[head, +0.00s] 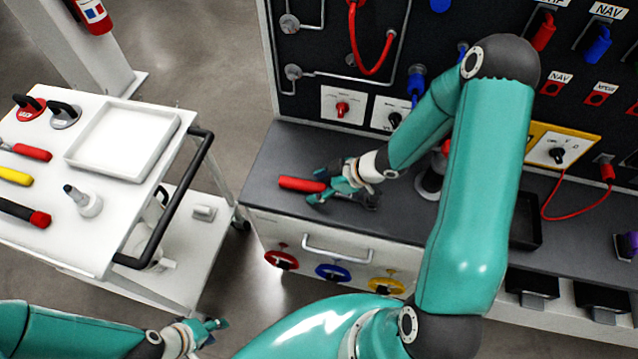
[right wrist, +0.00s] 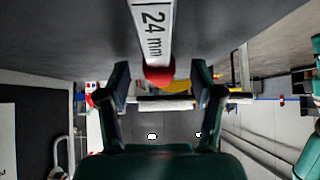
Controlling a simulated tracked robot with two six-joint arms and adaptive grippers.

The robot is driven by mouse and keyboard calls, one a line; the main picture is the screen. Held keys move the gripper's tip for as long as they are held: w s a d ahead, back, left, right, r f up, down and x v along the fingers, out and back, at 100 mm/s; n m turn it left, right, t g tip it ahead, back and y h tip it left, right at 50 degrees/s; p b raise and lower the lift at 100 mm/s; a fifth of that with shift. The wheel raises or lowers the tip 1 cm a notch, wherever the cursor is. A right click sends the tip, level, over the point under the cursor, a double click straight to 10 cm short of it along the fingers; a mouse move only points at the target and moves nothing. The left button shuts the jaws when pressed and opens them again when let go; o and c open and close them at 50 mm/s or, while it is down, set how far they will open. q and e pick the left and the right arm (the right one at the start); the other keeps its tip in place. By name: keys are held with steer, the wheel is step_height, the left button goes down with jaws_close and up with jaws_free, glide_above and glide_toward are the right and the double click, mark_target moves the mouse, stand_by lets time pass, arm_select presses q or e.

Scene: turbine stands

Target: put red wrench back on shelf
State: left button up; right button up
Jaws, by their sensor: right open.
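The red wrench shows its red handle (head: 302,184) on the dark grey shelf top (head: 272,160), in the head view. My right gripper (head: 328,188) is open at the wrench, with its fingers over the middle of it and hiding part of it. In the right wrist view a white label reading "24 mm" (right wrist: 153,30) and a rounded red end (right wrist: 159,75) lie in front of the open right gripper (right wrist: 160,75). I cannot tell whether the fingers touch the wrench. My left gripper (head: 209,331) is low at the left, away from the shelf; its opening is unclear.
A white cart (head: 110,225) at the left carries a shallow tray (head: 122,140) and several tools. A panel with red and blue plugs rises behind the shelf. A black bin (head: 526,222) sits at the shelf's right. A drawer handle (head: 338,250) and coloured valve wheels line its front.

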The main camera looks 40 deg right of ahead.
mark_target(317, 186)
steer(key=p+v, duration=0.5)
steer(key=shift+a+r, duration=0.1)
steer(key=shift+p+v, duration=1)
